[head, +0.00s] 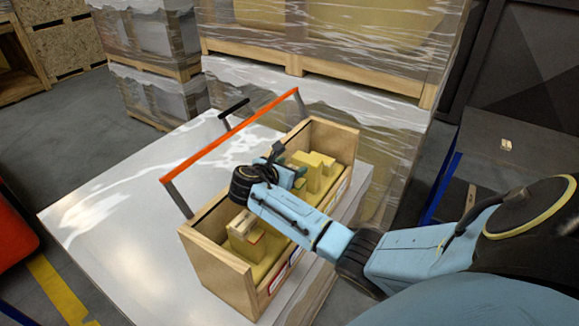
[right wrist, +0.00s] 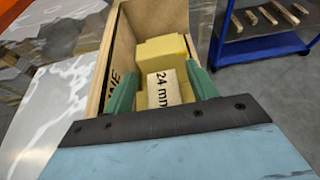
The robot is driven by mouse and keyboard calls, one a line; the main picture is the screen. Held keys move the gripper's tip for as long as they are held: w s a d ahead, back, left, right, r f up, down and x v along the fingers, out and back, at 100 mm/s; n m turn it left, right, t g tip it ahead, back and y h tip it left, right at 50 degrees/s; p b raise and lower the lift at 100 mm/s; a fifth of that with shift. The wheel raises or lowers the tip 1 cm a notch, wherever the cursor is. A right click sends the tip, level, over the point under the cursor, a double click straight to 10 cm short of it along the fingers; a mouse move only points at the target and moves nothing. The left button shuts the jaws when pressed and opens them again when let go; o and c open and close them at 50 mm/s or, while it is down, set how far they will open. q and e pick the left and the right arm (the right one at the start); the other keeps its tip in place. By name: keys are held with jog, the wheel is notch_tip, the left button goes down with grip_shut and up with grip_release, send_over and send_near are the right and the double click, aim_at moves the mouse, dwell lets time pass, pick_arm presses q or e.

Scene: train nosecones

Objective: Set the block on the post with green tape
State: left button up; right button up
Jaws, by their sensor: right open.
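A long wooden box (head: 215,273) holds several yellowish posts of differing heights. My right gripper (head: 294,172) reaches over the middle of the box, with part of its green fingers showing. In the right wrist view the open gripper (right wrist: 162,85) has one finger on each side of a pale block (right wrist: 163,88) marked "24 mm"; I cannot tell whether they touch it. A taller yellow post (right wrist: 162,49) stands beyond it. In the head view a stepped yellow post (head: 313,172) is at the far end, and a near post (head: 246,238) carries a reddish band. I cannot make out green tape. My left gripper is not in view.
The box stands on a white surface (head: 110,195), which is clear to its left. An orange bar (head: 230,137) runs along the box's left side. Wrapped pallets stand behind. A blue-framed cart (right wrist: 262,45) with small wooden pieces is at the right.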

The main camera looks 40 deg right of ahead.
jog(key=shift+s+f, duration=0.1)
jog(key=shift+f, duration=0.1)
jog(key=shift+r, duration=0.15)
jog(key=v, duration=0.8)
jog(key=r+v, duration=0.1)
jog(key=v, duration=0.3)
jog(key=shift+r, duration=0.1)
